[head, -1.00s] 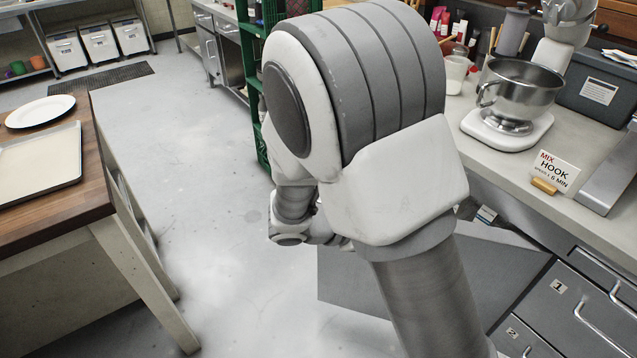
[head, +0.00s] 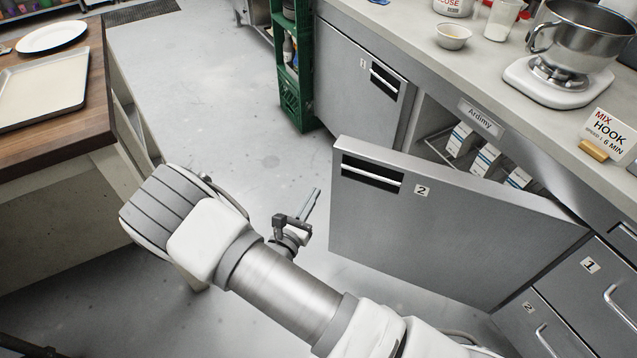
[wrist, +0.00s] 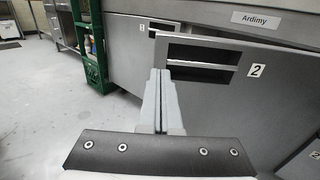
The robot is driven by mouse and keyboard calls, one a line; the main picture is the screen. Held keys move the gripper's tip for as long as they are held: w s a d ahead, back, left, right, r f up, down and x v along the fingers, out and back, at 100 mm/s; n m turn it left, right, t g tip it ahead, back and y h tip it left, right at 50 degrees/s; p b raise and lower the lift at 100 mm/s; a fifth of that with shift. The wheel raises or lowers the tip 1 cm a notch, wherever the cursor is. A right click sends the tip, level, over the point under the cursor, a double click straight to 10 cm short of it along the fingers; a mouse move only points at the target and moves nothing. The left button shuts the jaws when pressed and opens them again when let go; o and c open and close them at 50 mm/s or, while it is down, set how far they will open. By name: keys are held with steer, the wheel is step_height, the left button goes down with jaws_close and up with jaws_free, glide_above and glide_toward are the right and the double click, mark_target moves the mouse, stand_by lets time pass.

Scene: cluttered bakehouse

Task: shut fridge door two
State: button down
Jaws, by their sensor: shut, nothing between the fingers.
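Fridge door two (head: 450,225) is a grey steel panel with a "2" label and a dark recessed handle (head: 372,174) near its top left. It stands open, swung out from the counter, hinged at its right side. Cartons show in the opening behind it. My gripper (head: 313,200) is left of the door's free edge, apart from it in the head view. In the wrist view my shut, empty gripper (wrist: 161,72) points toward the door (wrist: 235,100), with the fingertips just left of its handle recess in the picture. Whether they touch is unclear.
A green crate stack (head: 292,95) stands at the counter's far end. A wooden-topped table (head: 85,110) with a tray is at left. Grey floor (head: 235,130) is clear between.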

mark_target(337, 155)
steer(key=b+x, duration=0.2)
steer(key=x, duration=1)
steer(key=shift+w+d, duration=0.2)
steer(key=shift+w, duration=0.1)
